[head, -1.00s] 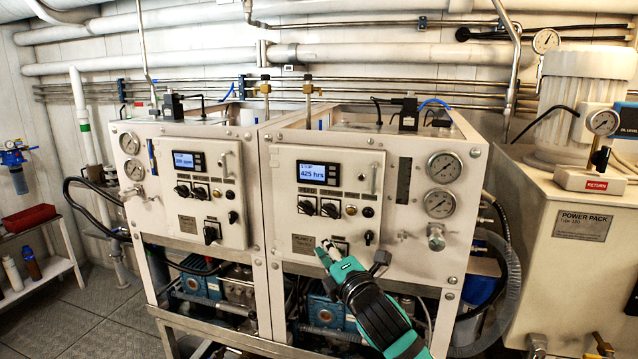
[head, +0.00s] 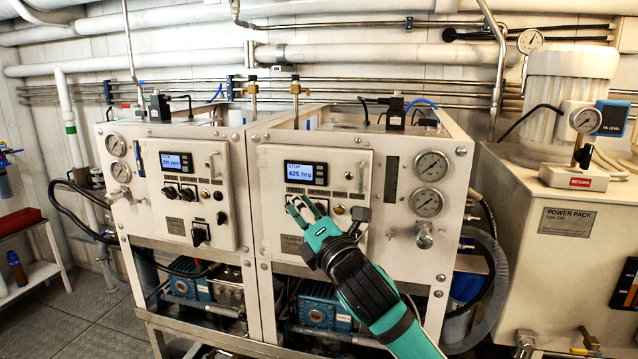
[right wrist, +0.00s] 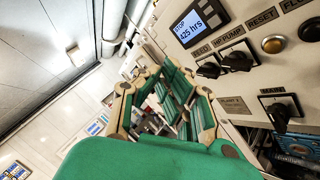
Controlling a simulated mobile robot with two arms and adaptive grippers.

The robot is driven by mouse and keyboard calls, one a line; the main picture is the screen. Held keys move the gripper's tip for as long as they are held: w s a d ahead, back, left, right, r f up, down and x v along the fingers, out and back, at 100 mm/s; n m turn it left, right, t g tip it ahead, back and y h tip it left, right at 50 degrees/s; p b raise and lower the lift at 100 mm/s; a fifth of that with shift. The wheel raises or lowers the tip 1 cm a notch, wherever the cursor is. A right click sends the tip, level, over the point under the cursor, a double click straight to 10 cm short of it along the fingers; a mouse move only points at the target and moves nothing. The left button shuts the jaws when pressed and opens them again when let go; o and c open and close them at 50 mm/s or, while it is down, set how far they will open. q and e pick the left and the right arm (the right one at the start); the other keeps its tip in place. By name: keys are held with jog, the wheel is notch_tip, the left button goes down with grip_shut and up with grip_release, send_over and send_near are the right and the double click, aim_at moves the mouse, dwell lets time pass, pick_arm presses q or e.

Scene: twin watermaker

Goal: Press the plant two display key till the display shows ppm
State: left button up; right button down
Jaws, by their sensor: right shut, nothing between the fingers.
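The plant two display (head: 300,172) on the right cabinet's panel is lit blue and reads "STOP" and "425 hrs". Its small dark key block (head: 321,174) sits just right of the screen; single keys are too small to tell apart. My right gripper (head: 303,205) is shut and empty, a little below the display, in front of the row of switches. In the right wrist view the same display (right wrist: 199,23) also reads "425 hrs", up and right of my right gripper (right wrist: 162,72). I cannot tell if the fingertips touch the panel. My left gripper is out of view.
The left cabinet has a like display (head: 176,162) that seems to read "200 ppm". Rotary switches (right wrist: 238,60) stick out below the plant two display. Two gauges (head: 431,166) are at the right. A power pack (head: 570,215) stands at far right.

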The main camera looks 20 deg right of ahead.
aim_at(320, 181)
jog(key=shift+w+d, duration=0.75)
jog(key=shift+w, duration=0.35)
jog(key=shift+w+d, duration=0.8)
jog(key=shift+w, duration=0.35)
jog(key=shift+w+d, duration=0.75)
jog(key=shift+w, duration=0.35)
jog(key=shift+w+d, duration=0.15)
jog(key=shift+w, duration=0.2)
jog(key=shift+w+d+p, duration=0.25)
jog(key=shift+w+p, duration=0.05)
jog(key=shift+p, duration=0.1)
jog(key=shift+s+a, duration=0.1)
jog(key=shift+s, duration=0.05)
jog(key=shift+s+a, duration=0.3)
jog(key=shift+s, duration=0.25)
